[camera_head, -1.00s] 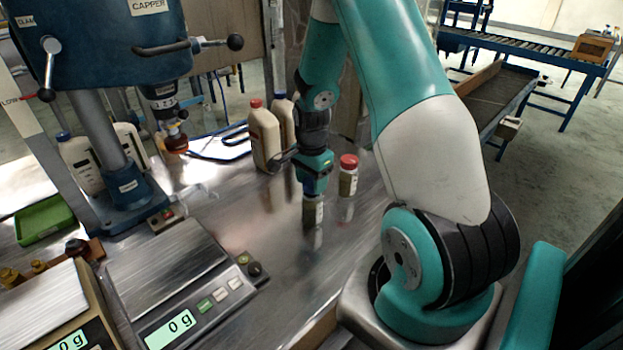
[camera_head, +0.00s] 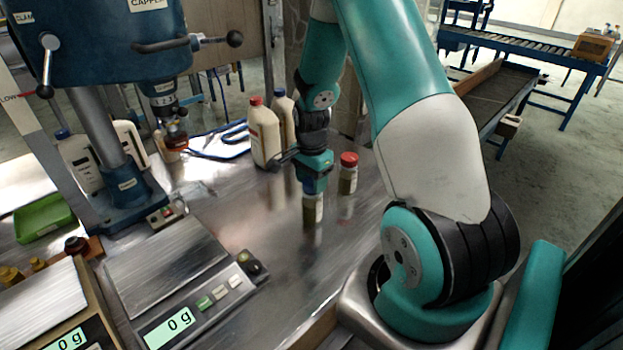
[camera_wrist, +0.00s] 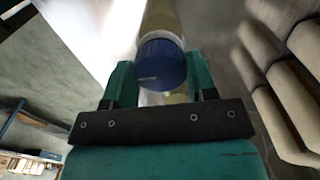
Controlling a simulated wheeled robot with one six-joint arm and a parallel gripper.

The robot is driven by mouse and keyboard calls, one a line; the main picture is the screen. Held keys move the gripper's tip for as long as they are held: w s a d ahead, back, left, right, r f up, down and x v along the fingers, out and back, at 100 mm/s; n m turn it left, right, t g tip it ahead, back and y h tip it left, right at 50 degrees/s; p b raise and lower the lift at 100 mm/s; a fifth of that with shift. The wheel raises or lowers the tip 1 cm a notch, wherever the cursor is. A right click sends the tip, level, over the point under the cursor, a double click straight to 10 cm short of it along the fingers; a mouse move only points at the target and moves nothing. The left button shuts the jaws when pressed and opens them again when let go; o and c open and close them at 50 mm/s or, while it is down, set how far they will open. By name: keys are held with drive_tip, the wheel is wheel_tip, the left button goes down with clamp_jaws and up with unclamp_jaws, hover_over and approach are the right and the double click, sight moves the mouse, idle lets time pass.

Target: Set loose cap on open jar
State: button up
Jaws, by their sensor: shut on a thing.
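My gripper (camera_head: 314,181) points down at the top of a small clear jar (camera_head: 313,210) with greenish-brown contents, which stands upright on the steel table. In the wrist view, a blue cap (camera_wrist: 161,64) sits between the two teal fingers of my gripper (camera_wrist: 163,78), which is shut on it. The jar (camera_wrist: 161,17) lies directly beyond the cap and looks lined up with it. I cannot tell whether the cap is fully seated on the rim. The fingers mostly hide the cap in the head view.
A similar jar with a red cap (camera_head: 349,160) stands close to the right. Two white bottles, one red-capped (camera_head: 264,138), stand behind to the left. A blue capper machine (camera_head: 122,185) and a scale (camera_head: 165,262) reading 0 g are at left. The table in front is clear.

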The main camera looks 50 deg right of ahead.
drive_tip(key=shift+f, duration=0.2)
drive_tip(key=o, duration=1)
wheel_tip(320, 180, up, 18)
drive_tip(key=shift+f+b, duration=0.25)
drive_tip(key=shift+b, duration=0.5)
drive_tip(key=s+a+r+n+t+y, duration=0.1)
drive_tip(key=s+a+r+n, duration=0.1)
drive_tip(key=a+n, duration=0.65)
drive_tip(key=s+a+r+n+y, duration=0.1)
drive_tip(key=s+a+r+n, duration=0.3)
drive_tip(key=a, duration=0.8)
drive_tip(key=s+a+n, duration=0.4)
drive_tip(key=s+a+f+n+y, duration=0.1)
drive_tip(key=s+a+n, duration=0.2)
drive_tip(key=a+n, duration=0.1)
drive_tip(key=s+a+n+g+y, duration=0.1)
drive_tip(key=s+a+n, duration=0.2)
drive_tip(key=s+n, duration=0.1)
drive_tip(key=shift+s+a+f+n, duration=0.3)
drive_tip(key=shift+s+a+n, duration=0.1)
drive_tip(key=shift+n, duration=0.25)
